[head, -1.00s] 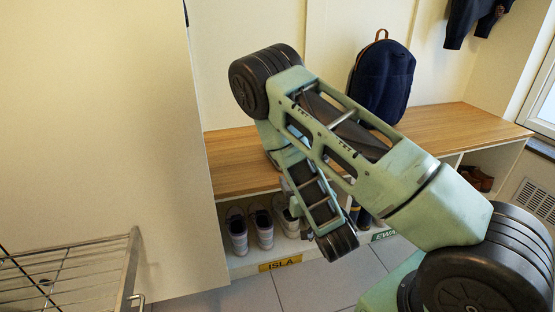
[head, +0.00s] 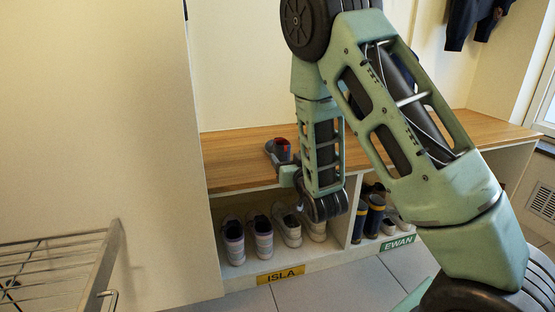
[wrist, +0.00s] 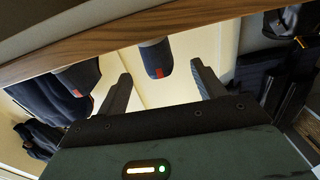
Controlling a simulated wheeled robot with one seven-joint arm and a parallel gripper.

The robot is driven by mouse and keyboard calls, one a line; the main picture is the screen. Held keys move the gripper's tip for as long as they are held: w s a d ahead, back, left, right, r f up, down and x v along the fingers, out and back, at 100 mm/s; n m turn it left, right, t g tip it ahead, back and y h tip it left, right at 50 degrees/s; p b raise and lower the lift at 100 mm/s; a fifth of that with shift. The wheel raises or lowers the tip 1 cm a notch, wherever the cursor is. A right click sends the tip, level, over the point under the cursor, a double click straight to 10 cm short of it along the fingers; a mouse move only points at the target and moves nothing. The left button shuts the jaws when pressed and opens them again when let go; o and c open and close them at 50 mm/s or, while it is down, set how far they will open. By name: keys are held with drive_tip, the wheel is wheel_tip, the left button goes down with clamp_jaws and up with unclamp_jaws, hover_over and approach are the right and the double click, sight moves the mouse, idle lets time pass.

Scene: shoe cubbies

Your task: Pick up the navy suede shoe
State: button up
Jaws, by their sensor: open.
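A dark shoe (head: 281,152) with a red patch at its opening rests on the wooden bench top in the head view, just left of my arm. In the wrist view, a navy shoe end with a red tab (wrist: 155,58) shows beyond and between my fingertips. My gripper (wrist: 161,72) is open and empty, with a finger on each side of that shoe end and apart from it. Another navy shape with a red tab (wrist: 80,78) shows left of it.
The wooden bench (head: 235,150) stands over open cubbies. Several pale sneakers (head: 263,240) sit in the cubby labelled ISLA (head: 281,276). More footwear sits above the EWAN label (head: 398,244). A wire rack (head: 60,265) is at lower left. A tall cream panel (head: 95,130) borders the bench's left end.

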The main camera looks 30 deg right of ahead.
sight(286, 152)
drive_tip(key=b+x, duration=0.3)
drive_tip(key=x, duration=0.3)
drive_tip(key=shift+w+d+f, duration=0.1)
drive_tip(key=shift+d, duration=0.1)
drive_tip(key=shift+w, duration=0.2)
drive_tip(key=c, duration=1.1)
